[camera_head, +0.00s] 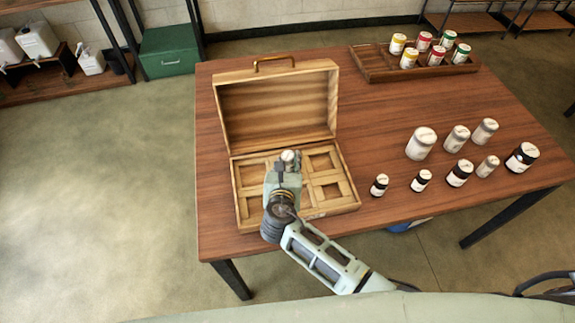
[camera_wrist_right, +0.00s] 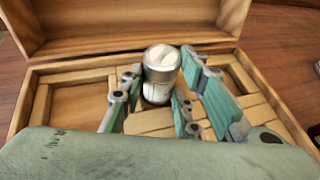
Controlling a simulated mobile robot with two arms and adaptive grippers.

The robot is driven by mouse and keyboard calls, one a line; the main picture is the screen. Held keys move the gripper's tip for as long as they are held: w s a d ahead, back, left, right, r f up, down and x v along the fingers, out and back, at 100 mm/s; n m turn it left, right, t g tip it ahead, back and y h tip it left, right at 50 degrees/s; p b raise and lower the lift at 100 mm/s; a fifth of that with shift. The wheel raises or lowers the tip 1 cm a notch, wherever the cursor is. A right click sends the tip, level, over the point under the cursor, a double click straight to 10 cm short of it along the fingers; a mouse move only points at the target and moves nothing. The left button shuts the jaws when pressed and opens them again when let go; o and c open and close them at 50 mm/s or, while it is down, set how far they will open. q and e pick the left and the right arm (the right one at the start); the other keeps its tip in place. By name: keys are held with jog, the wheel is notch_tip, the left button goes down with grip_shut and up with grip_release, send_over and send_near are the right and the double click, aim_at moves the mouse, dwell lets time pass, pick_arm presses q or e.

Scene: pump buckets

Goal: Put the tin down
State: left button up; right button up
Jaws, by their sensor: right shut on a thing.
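A small tin (camera_head: 288,156) with a pale top shows at the tip of my right gripper (camera_head: 286,168) in the head view. In the right wrist view the tin (camera_wrist_right: 158,75) is upright, with a silvery rim and a white label. My right gripper (camera_wrist_right: 165,98) is shut on it, with a finger on each side. The tin is over the open wooden case (camera_head: 243,208), near the middle of its divided base. My gripper hides part of the dividers, and I cannot tell whether the tin touches the case. My left gripper is not in view.
The case's raised lid (camera_head: 277,105) stands behind the tin. Several white and dark jars (camera_head: 421,143) stand on the table (camera_head: 380,103) to the right. A wooden tray (camera_head: 377,70) of colored tins is at the back right.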

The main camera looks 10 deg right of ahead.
jog(key=o, duration=0.7)
jog(key=shift+s+d+f, duration=0.1)
jog(key=shift+s+f, duration=0.15)
jog(key=shift+f, duration=0.2)
jog(key=shift+s+f, duration=0.2)
jog(key=shift+f, duration=0.25)
jog(key=o, duration=0.4)
jog(key=shift+w+f+g, duration=0.1)
jog(key=shift+g, duration=0.2)
jog(key=shift+r, duration=0.2)
jog(key=v, duration=0.8)
jog(key=r+v, duration=0.1)
jog(key=v, duration=0.3)
jog(key=shift+w+r, duration=0.15)
jog(key=shift+w, duration=0.05)
